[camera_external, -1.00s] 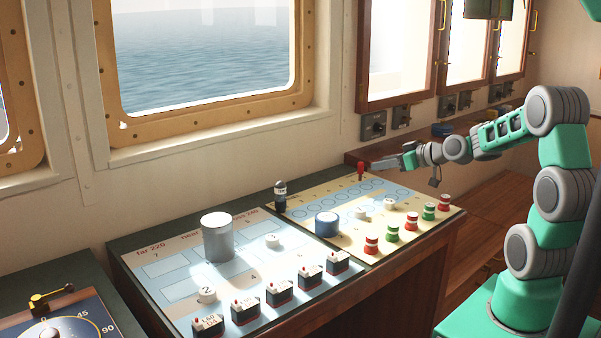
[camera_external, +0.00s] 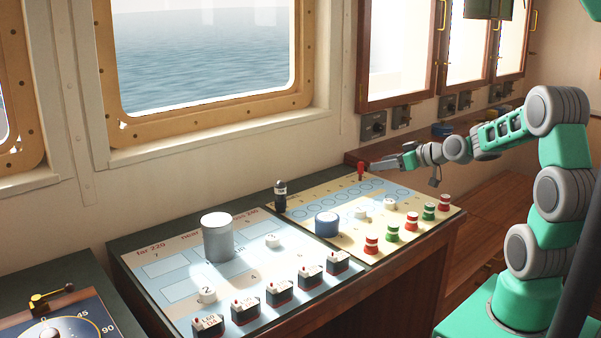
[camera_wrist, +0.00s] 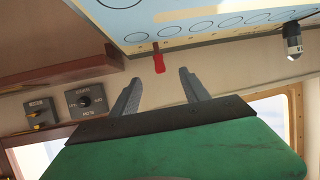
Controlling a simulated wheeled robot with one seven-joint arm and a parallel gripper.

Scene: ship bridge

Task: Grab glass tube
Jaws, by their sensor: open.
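A small upright tube (camera_external: 280,195) with a dark lower part and a paler, shiny upper part stands at the back edge of the console; it looks like the glass tube. It also shows in the wrist view at the upper right (camera_wrist: 293,42), hanging down in that tilted picture. My gripper (camera_external: 388,163) is at the right, above the console's far right end, well apart from the tube. In the wrist view its two fingers (camera_wrist: 161,88) are spread with nothing between them.
A red lever-like piece (camera_external: 361,171) stands close by my gripper, beyond the fingertips in the wrist view (camera_wrist: 158,61). A grey cylinder (camera_external: 217,240), a blue round piece (camera_external: 327,224) and several red and green knobs stand on the console. The window wall rises behind.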

